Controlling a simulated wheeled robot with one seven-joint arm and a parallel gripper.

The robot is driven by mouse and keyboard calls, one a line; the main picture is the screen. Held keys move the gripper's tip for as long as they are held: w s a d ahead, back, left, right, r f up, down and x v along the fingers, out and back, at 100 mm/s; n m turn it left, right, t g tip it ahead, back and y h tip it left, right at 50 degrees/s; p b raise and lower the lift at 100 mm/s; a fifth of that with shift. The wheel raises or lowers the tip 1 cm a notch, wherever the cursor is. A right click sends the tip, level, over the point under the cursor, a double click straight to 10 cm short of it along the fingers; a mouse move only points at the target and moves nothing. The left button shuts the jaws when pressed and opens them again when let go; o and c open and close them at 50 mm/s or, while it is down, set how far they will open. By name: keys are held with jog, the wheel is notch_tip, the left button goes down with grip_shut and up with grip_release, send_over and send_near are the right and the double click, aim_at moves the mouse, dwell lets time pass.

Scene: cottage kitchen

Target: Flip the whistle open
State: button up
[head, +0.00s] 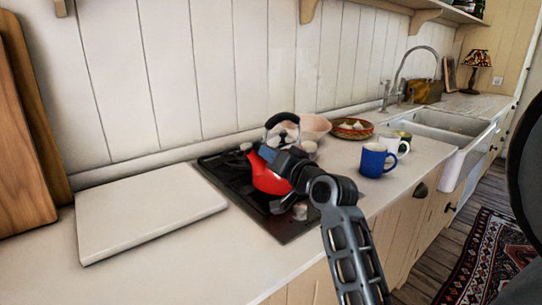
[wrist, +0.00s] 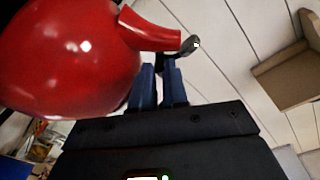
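The red kettle (head: 266,181) stands on the black hob, its dark handle (head: 283,117) arched above. In the wrist view the kettle's round body (wrist: 65,55) fills the left side. Its short spout (wrist: 150,33) points right, with the small grey metal whistle (wrist: 188,45) at the tip. My gripper (head: 266,153) is at the kettle's upper part in the head view. In the wrist view the two blue fingers (wrist: 160,72) point at the spout end, just below the whistle, with a narrow gap between them. Whether they touch or hold a dark part there is unclear.
The hob (head: 230,179) lies under the kettle. A white board (head: 145,212) is on the counter at left. A pink bowl (head: 314,126), a basket (head: 352,128), a blue mug (head: 374,160) and a green-and-white mug (head: 397,144) stand at right. The panelled wall is close behind.

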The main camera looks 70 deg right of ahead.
grip_shut()
jog(key=shift+m+p, duration=0.4)
jog(key=shift+w+a+f+m+p, duration=0.1)
jog(key=shift+f+m+p, duration=0.05)
jog(key=shift+m+p, duration=0.8)
jog(key=shift+w+a+f+m+p, duration=0.1)
jog(key=shift+a+f+m+p, duration=0.05)
jog(key=shift+m+p, duration=0.8)
jog(key=shift+w+a+f+m+p, duration=0.15)
jog(key=shift+m+p, duration=0.5)
jog(key=shift+m, duration=0.55)
jog(key=shift+f, duration=0.1)
jog(key=shift+o, duration=1.8)
grip_release()
jog(key=shift+s, duration=0.15)
